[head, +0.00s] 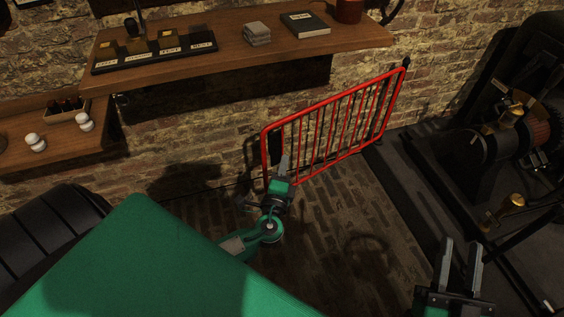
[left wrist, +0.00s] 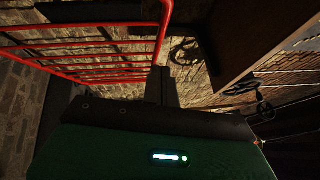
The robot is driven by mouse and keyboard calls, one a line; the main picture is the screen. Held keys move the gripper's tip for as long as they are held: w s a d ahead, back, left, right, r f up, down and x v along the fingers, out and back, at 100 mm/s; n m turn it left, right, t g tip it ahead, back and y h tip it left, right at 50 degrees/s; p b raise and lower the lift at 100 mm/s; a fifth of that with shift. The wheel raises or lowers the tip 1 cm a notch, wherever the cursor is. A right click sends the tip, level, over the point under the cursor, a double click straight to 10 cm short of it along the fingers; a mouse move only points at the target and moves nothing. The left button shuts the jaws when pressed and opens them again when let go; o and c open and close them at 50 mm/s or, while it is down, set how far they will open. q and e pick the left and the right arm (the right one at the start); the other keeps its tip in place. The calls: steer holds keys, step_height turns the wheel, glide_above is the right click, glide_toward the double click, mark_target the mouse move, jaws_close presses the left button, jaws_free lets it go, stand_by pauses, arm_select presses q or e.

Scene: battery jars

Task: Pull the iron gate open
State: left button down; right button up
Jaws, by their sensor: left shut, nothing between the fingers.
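The iron gate (head: 335,122) is a red barred frame standing near the brick wall in the head view, its far end at a dark post on the right. It also shows in the left wrist view (left wrist: 100,24), at the upper left. My left gripper (head: 282,163) is shut and empty, close to the gate's near upright. In the left wrist view its fingers (left wrist: 160,84) are just below that red upright; I cannot tell whether they touch it. My right gripper (head: 460,258) is open and empty over the floor at the lower right, well away from the gate.
A lower shelf (head: 60,140) holds small white jars. Dark machinery (head: 490,130) stands at the right. The brick floor (head: 340,225) before the gate is clear.

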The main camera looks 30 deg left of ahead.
arm_select(q)
steer(key=w+a+r, duration=0.1)
steer(key=w+a, duration=0.5)
steer(key=w, duration=0.2)
steer(key=shift+r, duration=0.35)
arm_select(e)
steer(key=shift+s+d+r+t, duration=0.1)
steer(key=shift+d+r+t, duration=0.1)
steer(key=shift+r+t, duration=0.4)
arm_select(q)
steer(key=shift+w, duration=0.1)
arm_select(e)
steer(key=shift+r, duration=0.1)
